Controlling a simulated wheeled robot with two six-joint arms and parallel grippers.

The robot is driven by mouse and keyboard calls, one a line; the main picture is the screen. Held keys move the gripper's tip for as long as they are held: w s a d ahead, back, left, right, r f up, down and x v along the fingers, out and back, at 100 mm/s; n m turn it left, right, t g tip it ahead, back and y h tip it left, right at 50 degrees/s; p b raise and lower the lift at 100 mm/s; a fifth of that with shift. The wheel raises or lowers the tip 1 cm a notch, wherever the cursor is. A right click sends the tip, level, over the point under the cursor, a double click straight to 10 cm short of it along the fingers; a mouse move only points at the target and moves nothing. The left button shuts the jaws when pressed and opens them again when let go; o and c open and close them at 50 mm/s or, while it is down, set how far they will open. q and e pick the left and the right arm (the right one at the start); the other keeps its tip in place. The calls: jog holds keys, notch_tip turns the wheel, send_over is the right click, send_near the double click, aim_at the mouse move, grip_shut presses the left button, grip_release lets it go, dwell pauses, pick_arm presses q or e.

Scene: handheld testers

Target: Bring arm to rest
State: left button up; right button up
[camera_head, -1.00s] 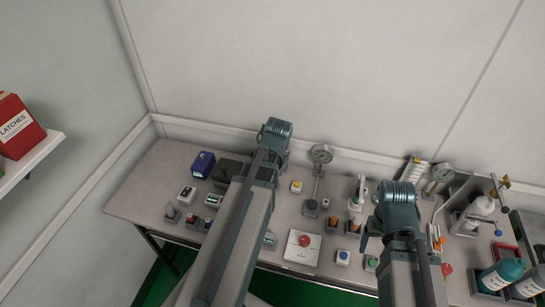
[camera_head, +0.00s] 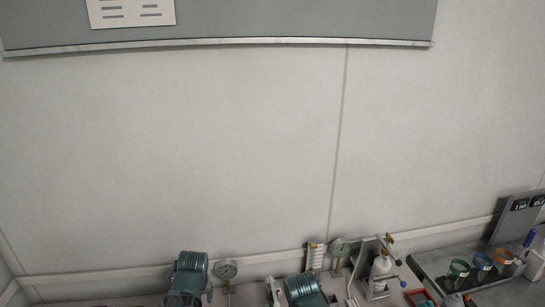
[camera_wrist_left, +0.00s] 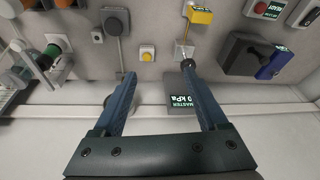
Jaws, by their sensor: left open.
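My left gripper (camera_wrist_left: 158,78) is open in the left wrist view, its two blue fingers apart with nothing held between them. The table surface and the wall strip show beyond the fingers.
In the wrist view, a yellow-button box (camera_wrist_left: 147,54), a "MASTER 0 kPa" display (camera_wrist_left: 182,101), a yellow box (camera_wrist_left: 200,15) and a dark-and-blue device (camera_wrist_left: 255,57) are around the fingers. In the head view, gauges (camera_head: 226,270), a bottle stand (camera_head: 378,268) and a tray (camera_head: 432,275) line the wall.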

pick_arm(q)
jog(key=s+d+m+g, duration=0.1)
jog(key=s+d+m, duration=0.3)
jog(key=d, duration=0.5)
jog(key=s+d+m+g, duration=0.2)
jog(key=s+d+m, duration=0.2)
jog(key=s+d, duration=0.3)
jog(key=d, duration=0.3)
jog(key=shift+d+f+m+h, duration=0.15)
jog(key=shift+f+m+h, duration=0.15)
jog(key=shift+f+h, duration=0.1)
